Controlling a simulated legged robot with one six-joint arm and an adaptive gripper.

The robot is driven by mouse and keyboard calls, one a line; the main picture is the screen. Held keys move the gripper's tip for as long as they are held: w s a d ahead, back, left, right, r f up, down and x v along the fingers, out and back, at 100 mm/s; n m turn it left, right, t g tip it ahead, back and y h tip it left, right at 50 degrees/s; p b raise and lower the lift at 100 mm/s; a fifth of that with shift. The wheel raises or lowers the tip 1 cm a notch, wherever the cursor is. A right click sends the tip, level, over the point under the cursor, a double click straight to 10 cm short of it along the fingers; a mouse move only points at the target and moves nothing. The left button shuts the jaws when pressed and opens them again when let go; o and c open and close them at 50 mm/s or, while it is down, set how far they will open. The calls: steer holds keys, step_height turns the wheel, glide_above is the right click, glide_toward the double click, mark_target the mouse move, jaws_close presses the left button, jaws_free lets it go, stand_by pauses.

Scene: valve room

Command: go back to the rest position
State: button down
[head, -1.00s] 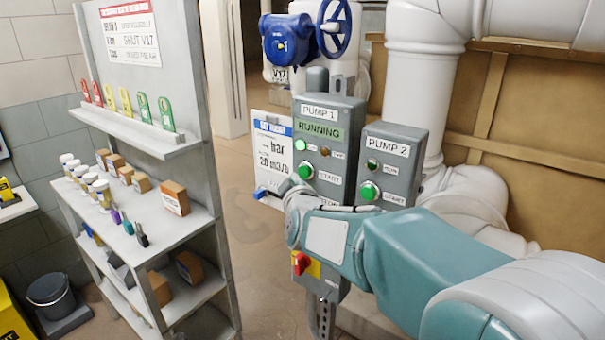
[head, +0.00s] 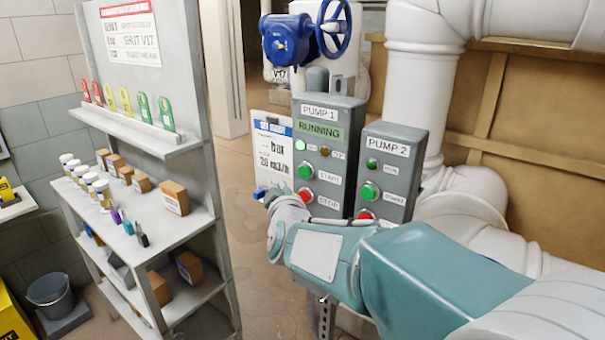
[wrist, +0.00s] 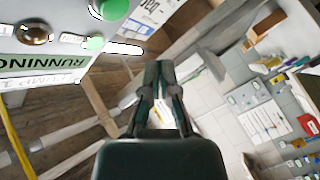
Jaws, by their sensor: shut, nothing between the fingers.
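My gripper (wrist: 159,75) shows in the middle of the wrist view with its two dark fingers together and nothing between them. In the head view my teal arm reaches in from the lower right, and its wrist end is in front of and below the pump boxes; the fingers are hidden there. The Pump 1 box (head: 325,152) reads RUNNING and has a lit green lamp, a green START button and a red STOP button. The Pump 2 box (head: 386,172) stands to its right. In the wrist view the Pump 1 box (wrist: 45,68) is close at the upper left.
A grey shelf (head: 175,240) with boxes, jars and coloured tags stands at the left. A white sign (head: 272,150) stands left of Pump 1. A blue valve (head: 290,40) and white pipes (head: 420,95) are behind. Floor (head: 250,215) shows between shelf and pumps.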

steer(key=s+d+f+m+g, duration=0.3)
steer(key=s+d, duration=0.3)
steer(key=s, duration=0.4)
steer(key=s+d+f+m+g+h, duration=0.1)
steer(key=s+d+f+m+g, duration=0.2)
steer(key=s+d, duration=0.3)
steer(key=s+d+f+m+g+h, duration=0.1)
steer(key=s+d+f+m+g, duration=0.2)
steer(key=s, duration=1.3)
steer(key=d+m+g, duration=0.2)
steer(key=shift+d, duration=0.4)
